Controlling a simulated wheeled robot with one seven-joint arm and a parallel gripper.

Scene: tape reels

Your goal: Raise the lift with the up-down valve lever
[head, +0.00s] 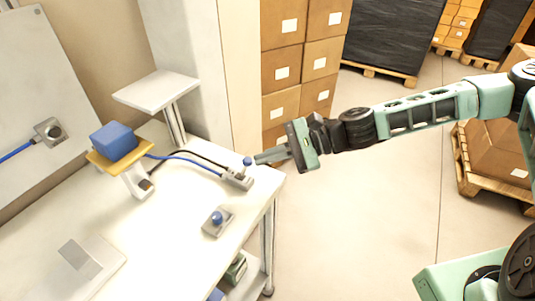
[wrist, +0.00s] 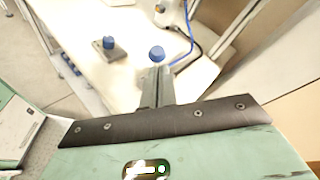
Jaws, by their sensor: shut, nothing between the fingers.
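The valve (head: 237,180) is a small grey block near the table's right edge, with a blue-knobbed lever (head: 247,161) on it. A blue hose runs from it to the lift, a yellow plate (head: 93,157) on a short white post, bearing a blue block (head: 114,140). My gripper (head: 257,158) is shut and empty, its fingertips right beside the blue knob. In the wrist view the knob (wrist: 157,53) shows just beyond the fingertips (wrist: 158,75); I cannot tell whether they touch. The fingers hide the lever's lower part and the valve body there.
A second grey box with a blue knob (head: 217,218) sits nearer on the white table (head: 165,245). A raised white platform (head: 157,91) stands behind the lift. A wall panel holds a grey fitting (head: 49,131). Stacked cartons (head: 283,72) stand behind.

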